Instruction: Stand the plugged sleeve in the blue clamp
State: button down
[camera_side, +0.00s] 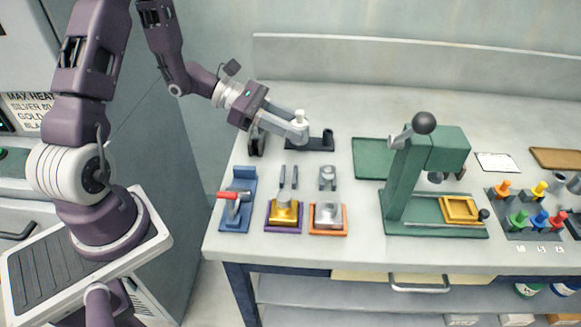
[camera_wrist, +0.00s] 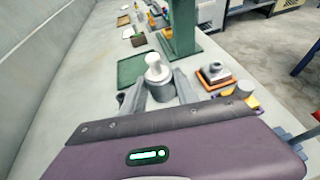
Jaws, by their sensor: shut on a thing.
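My gripper (camera_side: 298,131) is shut on a grey sleeve with a white plug (camera_side: 299,116) standing up from its top. The wrist view shows the white plug (camera_wrist: 156,68) and the grey sleeve (camera_wrist: 160,88) upright between my fingers. The sleeve is beside or over a black holder (camera_side: 318,144) with a short dark post at its right end; I cannot tell whether they touch. The blue clamp (camera_side: 239,184) with a red handle (camera_side: 230,195) stands at the bench's front left, in front of and left of my gripper. Nothing visible stands in it.
A green press (camera_side: 425,170) and a green mat (camera_side: 371,158) are farther right. Coloured-knob tools fill a rack (camera_side: 518,235).

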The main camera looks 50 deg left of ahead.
jog(key=a, duration=0.1)
jog(key=m+g+h, duration=0.2)
jog(key=m+g, duration=0.2)
send_over(350, 193)
jog(key=shift+d+r, duration=0.1)
jog(key=shift+r, duration=0.2)
jog(key=shift+f, duration=0.15)
notch_tip(350, 193, down, 9)
jog(key=shift+f, duration=0.2)
jog(key=shift+f, duration=0.1)
jog(key=c, duration=0.9)
grip_release()
jog(key=shift+f, duration=0.1)
jog(key=shift+g, duration=0.3)
